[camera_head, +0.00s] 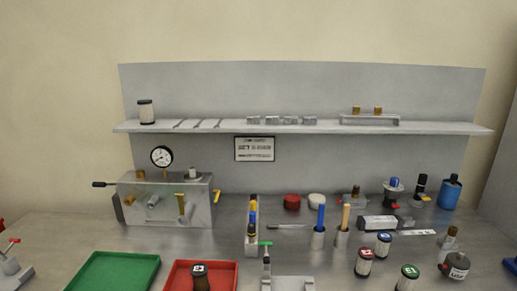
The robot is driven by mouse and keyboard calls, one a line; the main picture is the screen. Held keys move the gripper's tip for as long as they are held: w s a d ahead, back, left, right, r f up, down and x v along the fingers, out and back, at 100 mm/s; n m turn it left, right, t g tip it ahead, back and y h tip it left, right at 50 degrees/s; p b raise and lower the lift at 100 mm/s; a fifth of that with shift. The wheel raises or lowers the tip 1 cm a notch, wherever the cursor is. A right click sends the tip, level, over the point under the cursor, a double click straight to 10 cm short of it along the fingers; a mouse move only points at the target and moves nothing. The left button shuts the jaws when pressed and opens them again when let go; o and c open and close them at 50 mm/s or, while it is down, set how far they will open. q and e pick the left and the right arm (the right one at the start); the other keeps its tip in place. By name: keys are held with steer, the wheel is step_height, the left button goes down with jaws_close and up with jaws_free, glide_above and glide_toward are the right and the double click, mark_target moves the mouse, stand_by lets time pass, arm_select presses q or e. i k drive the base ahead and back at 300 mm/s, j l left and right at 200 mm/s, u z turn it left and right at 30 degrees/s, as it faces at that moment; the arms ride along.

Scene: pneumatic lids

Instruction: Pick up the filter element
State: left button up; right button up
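A white cylinder with dark end bands (146,112), which looks like the filter element, stands upright at the left end of the wall shelf (225,127). Nothing touches it from the sides. Neither of my grippers shows in the head view, so their positions and states are hidden.
Below the shelf stands a clear block with a pressure gauge (161,157). A green tray (115,272) and a red tray (228,270) lie in front. Several jars, including a red-labelled one (364,262), and a blue bottle (450,192) crowd the right. Short rods lie beside the cylinder.

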mark_target(383, 239)
steer(key=k+l, duration=0.15)
steer(key=l, duration=0.25)
steer(key=k+l, duration=0.15)
steer(key=l, duration=0.2)
steer(key=k+l, duration=0.15)
steer(key=l, duration=0.25)
steer(key=k+l, duration=0.1)
steer(key=l, duration=0.3)
steer(key=k+l, duration=0.15)
steer(key=l, duration=0.2)
steer(key=k+l, duration=0.15)
steer(key=l, duration=0.25)
steer(key=k+l, duration=0.15)
steer(key=l, duration=0.25)
steer(key=k+l, duration=0.15)
steer(key=l, duration=0.2)
steer(key=i+j, duration=0.45)
steer(key=j, duration=0.15)
steer(key=i+j, duration=0.4)
steer(key=j, duration=0.15)
steer(key=i+z, duration=0.05)
